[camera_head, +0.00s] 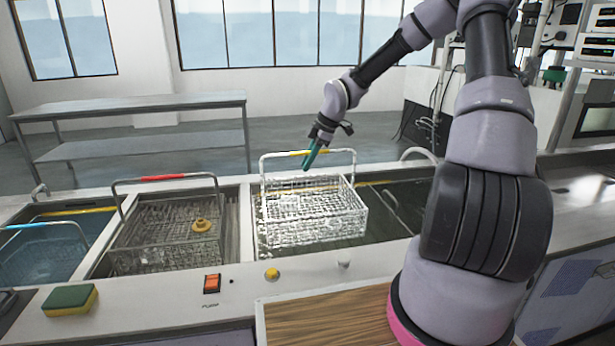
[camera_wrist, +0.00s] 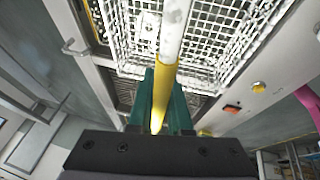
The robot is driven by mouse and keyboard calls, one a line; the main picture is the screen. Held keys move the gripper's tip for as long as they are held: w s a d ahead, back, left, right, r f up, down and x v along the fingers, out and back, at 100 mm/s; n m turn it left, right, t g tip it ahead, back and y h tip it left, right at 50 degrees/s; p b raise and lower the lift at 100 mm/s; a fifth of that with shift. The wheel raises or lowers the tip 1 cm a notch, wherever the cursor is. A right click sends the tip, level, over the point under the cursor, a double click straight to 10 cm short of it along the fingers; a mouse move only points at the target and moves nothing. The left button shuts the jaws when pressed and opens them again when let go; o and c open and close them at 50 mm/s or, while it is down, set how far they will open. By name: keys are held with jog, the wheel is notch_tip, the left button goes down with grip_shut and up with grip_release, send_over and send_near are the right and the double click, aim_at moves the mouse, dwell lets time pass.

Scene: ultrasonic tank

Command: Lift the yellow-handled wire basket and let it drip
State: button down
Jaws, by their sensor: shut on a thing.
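The wire basket (camera_head: 318,230) hangs over the right-hand tank (camera_head: 385,225), bright and wet-looking, with its upper rim above the tank's edge. Its arched handle has a yellow grip (camera_head: 294,153), mostly hidden by my gripper in the head view. My gripper (camera_head: 309,158) has green fingers and is shut on that grip. In the wrist view the yellow grip (camera_wrist: 163,90) runs between the two fingers (camera_wrist: 162,112), with the basket's white mesh (camera_wrist: 215,30) beyond. I cannot tell how far the basket's bottom is from the liquid.
A blue-handled basket (camera_head: 40,225) is in the left tank. A sponge (camera_head: 70,298), a red switch (camera_head: 212,284) and a yellow knob (camera_head: 272,274) are at the front.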

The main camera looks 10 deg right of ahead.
jog(key=shift+r, duration=3)
dwell(3.8)
notch_tip(320, 180, up, 8)
dwell(0.7)
